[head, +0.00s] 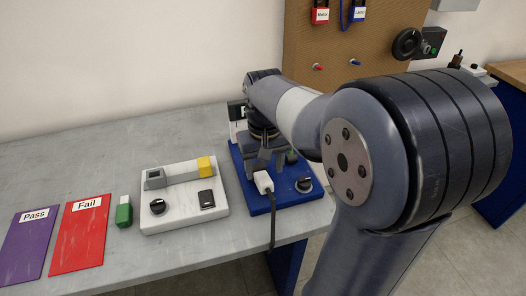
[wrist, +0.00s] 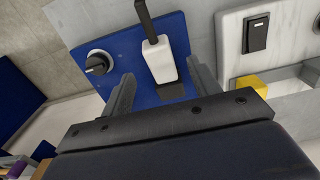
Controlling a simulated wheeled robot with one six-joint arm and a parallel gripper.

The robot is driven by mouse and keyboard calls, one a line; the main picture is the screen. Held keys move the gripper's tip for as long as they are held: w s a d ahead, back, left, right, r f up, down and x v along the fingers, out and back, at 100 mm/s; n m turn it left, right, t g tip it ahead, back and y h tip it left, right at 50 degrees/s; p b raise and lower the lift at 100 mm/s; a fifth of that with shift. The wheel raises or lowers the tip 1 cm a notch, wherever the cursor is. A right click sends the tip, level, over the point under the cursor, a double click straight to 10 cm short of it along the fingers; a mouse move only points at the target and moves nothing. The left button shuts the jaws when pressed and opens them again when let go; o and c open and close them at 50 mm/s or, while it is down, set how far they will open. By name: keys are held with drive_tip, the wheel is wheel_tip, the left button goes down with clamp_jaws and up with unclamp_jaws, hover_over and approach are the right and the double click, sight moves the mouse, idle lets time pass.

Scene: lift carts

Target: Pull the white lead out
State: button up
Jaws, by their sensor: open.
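The white lead (head: 263,182) has a white plug body and a dark cable that runs over the front edge of a blue panel (head: 293,189). In the wrist view the white plug (wrist: 161,62) sits against the blue panel, with its dark cable leaving at the top. My gripper (wrist: 162,76) is open, with one finger on each side of the plug and visible gaps between. In the head view my gripper (head: 265,163) is just behind the plug, partly hidden by my arm. The plug's socket end is hidden.
A black knob (head: 304,184) is on the blue panel beside the plug. A white panel (head: 184,213) with a knob, switch and yellow block stands to the left. A green item (head: 124,212), red Fail card (head: 80,235) and purple Pass card (head: 31,243) lie further left.

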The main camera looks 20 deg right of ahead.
sight(272, 196)
drive_tip(key=shift+f, duration=2.6)
drive_tip(key=shift+c, duration=0.4)
drive_tip(key=c, duration=1)
drive_tip(key=shift+s+r+p, duration=0.25)
drive_tip(key=shift+s+r, duration=0.05)
drive_tip(key=shift+s, duration=0.7)
drive_tip(key=shift+s+r+p, duration=0.2)
drive_tip(key=shift+s+r, duration=0.1)
drive_tip(key=shift+s, duration=0.7)
drive_tip(key=shift+s+r+p, duration=0.25)
drive_tip(key=shift+s+r, duration=0.05)
drive_tip(key=shift+s, duration=0.7)
drive_tip(key=shift+r+p, duration=2.8)
drive_tip(key=shift+r, duration=0.35)
